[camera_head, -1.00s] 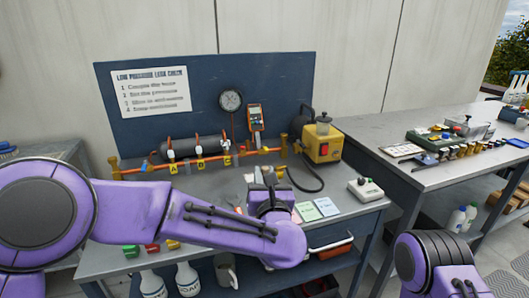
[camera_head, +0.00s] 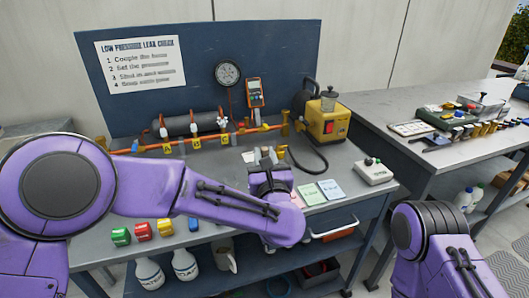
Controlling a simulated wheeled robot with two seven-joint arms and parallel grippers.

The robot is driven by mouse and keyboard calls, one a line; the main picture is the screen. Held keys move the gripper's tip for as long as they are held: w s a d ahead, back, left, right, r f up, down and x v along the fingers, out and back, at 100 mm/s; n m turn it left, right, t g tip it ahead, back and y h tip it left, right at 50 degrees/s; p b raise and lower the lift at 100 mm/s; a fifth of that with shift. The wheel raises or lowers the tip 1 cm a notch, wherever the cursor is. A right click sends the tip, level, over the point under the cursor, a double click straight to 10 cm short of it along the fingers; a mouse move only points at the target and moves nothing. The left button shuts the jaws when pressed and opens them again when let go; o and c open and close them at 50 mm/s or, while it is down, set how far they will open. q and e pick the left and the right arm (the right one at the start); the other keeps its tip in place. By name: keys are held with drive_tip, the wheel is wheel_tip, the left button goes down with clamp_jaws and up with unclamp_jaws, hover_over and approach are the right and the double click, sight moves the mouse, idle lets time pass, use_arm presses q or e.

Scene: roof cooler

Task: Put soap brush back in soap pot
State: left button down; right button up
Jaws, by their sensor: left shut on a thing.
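My left gripper (camera_head: 264,158) is above the middle of the blue-grey workbench (camera_head: 215,178), in front of the orange pipe. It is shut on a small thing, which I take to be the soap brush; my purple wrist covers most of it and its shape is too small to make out. I cannot pick out the soap pot with certainty; it may be hidden behind my left arm and wrist. My right arm shows at the lower right, with its gripper out of view.
An orange pipe with valves (camera_head: 195,140) runs along the back, with a yellow pump (camera_head: 325,122) at its right. Coloured blocks (camera_head: 143,231) lie at the bench's front left. Cards (camera_head: 311,194) and a grey box (camera_head: 373,171) lie at the right.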

use_arm(q)
drive_tip(key=shift+f+b, duration=2.1)
drive_tip(key=shift+f, duration=0.5)
drive_tip(key=c, duration=0.9)
unclamp_jaws()
drive_tip(key=shift+o, duration=0.2)
